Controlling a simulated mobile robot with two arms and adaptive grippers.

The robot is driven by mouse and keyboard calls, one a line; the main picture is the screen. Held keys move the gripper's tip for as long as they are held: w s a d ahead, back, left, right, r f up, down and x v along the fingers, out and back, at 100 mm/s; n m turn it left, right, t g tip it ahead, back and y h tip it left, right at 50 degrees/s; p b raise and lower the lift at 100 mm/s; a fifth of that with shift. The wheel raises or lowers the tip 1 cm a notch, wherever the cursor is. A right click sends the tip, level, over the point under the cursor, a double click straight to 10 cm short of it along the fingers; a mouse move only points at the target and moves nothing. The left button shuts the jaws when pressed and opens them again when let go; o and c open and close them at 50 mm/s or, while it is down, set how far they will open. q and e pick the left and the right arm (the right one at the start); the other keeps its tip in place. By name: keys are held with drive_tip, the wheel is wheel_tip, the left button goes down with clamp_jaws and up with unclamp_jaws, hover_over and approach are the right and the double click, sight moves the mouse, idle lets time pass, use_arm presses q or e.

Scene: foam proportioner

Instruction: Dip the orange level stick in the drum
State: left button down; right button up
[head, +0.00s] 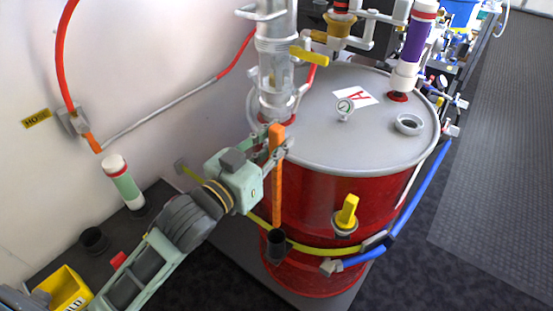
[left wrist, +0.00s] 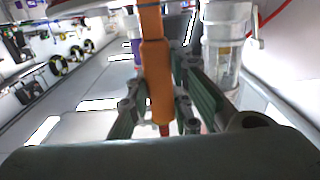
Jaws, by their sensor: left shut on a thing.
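The red drum (head: 320,205) stands upright with a grey lid (head: 350,125). The stick (left wrist: 157,75) also crosses the left wrist view between the fingers (left wrist: 160,115). My right gripper is not seen.
A clear vertical tube (head: 275,70) rises from the lid's left, and a purple-and-white cylinder (head: 414,45) stands at its right back. A yellow valve handle (head: 347,210) and yellow and blue hoses (head: 415,195) are on the drum's front. A green-and-white bottle (head: 124,184) stands left.

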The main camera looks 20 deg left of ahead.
use_arm(q)
drive_tip(key=shift+r, duration=0.75)
wheel_tip(320, 180, up, 12)
drive_tip(key=p, duration=1.3)
drive_tip(key=shift+f, duration=0.15)
